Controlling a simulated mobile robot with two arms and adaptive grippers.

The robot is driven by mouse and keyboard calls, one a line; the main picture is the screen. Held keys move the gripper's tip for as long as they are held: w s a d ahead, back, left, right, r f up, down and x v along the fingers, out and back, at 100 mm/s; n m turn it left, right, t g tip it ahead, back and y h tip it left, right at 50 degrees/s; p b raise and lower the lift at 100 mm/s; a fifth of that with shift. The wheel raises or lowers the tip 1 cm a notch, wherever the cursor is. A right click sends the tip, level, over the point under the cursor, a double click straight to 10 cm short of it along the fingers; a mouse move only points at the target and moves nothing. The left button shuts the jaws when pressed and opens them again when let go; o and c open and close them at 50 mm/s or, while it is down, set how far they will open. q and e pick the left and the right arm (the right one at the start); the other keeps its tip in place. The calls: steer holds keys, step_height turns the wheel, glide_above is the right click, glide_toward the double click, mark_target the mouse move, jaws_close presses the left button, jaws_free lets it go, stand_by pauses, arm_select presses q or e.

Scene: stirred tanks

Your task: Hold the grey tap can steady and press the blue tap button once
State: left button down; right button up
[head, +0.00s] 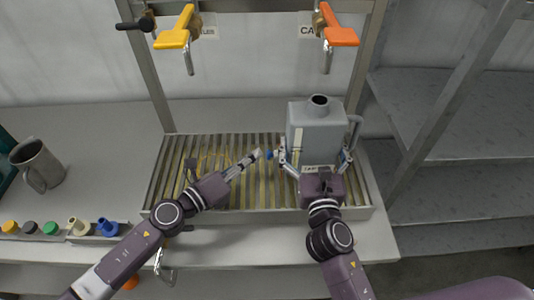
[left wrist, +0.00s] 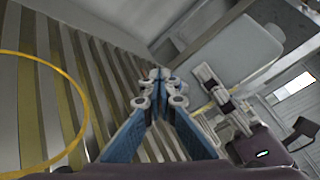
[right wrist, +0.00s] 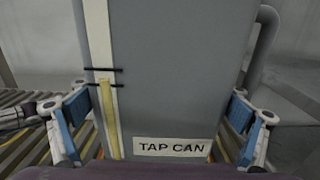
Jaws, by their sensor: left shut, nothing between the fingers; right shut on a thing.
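The grey tap can (head: 315,132) stands upright on the slatted grate, its "TAP CAN" label facing me in the right wrist view (right wrist: 175,70). My right gripper (head: 315,160) is shut on the can, one finger on each side. The blue tap button (head: 270,155) shows as a small blue spot just left of the can's lower part. My left gripper (head: 258,154) is shut and empty, its tips just left of the button. I cannot tell whether they touch. In the left wrist view the closed fingertips (left wrist: 160,78) point toward the can's side, and the button is not clearly visible.
The slatted grate (head: 235,200) lies under both grippers. Yellow (head: 174,40) and orange (head: 340,37) tap handles hang above it. A grey mug (head: 37,165) and a strip of coloured knobs (head: 50,229) are at the left. Grey shelves (head: 450,120) stand at the right.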

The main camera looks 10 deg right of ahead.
arm_select(q)
steer(key=shift+a, duration=0.2)
steer(key=shift+w+a, duration=0.2)
steer(key=shift+a, duration=1.05)
steer(key=shift+w+a, duration=0.15)
steer(key=shift+a, duration=1.05)
arm_select(e)
steer(key=o, duration=1.7)
steer(key=shift+o, duration=0.2)
